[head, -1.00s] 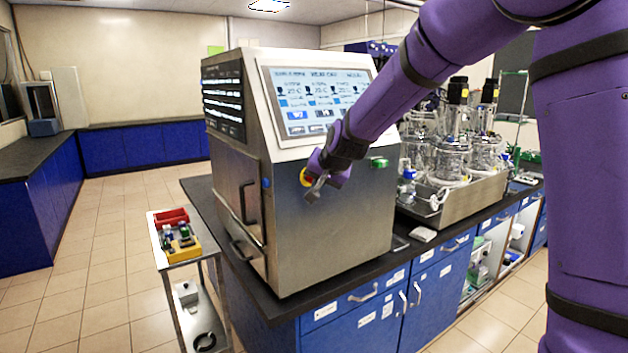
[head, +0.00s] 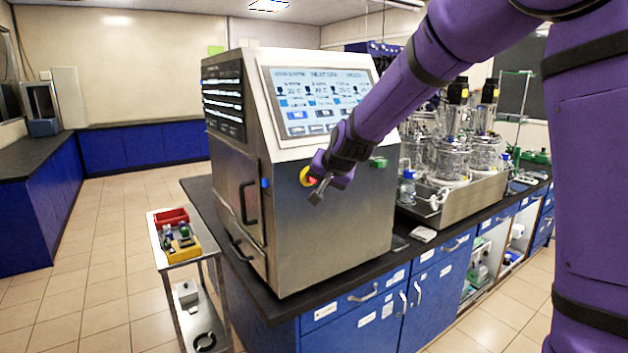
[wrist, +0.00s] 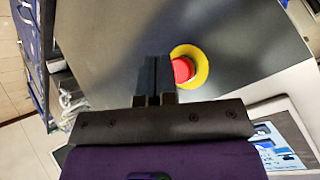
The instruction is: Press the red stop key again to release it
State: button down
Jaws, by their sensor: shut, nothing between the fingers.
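The red stop key (wrist: 182,70) sits in a yellow ring (wrist: 201,64) on the steel front panel of the control cabinet (head: 330,225). In the head view the yellow ring (head: 305,176) shows just left of my gripper (head: 318,193), which hides part of the key. In the wrist view my gripper (wrist: 154,72) is shut and empty, with its fingertips just left of the red key. A small gap or slight overlap lies between them; I cannot tell whether they touch.
Glass bioreactor vessels (head: 452,155) stand on the bench at the right. A trolley (head: 185,262) with coloured bins stands at the left. The floor in front is free.

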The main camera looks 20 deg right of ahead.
jog(key=s+d, duration=0.2)
jog(key=s, duration=0.3)
jog(key=shift+s, duration=0.35)
dwell(1.1)
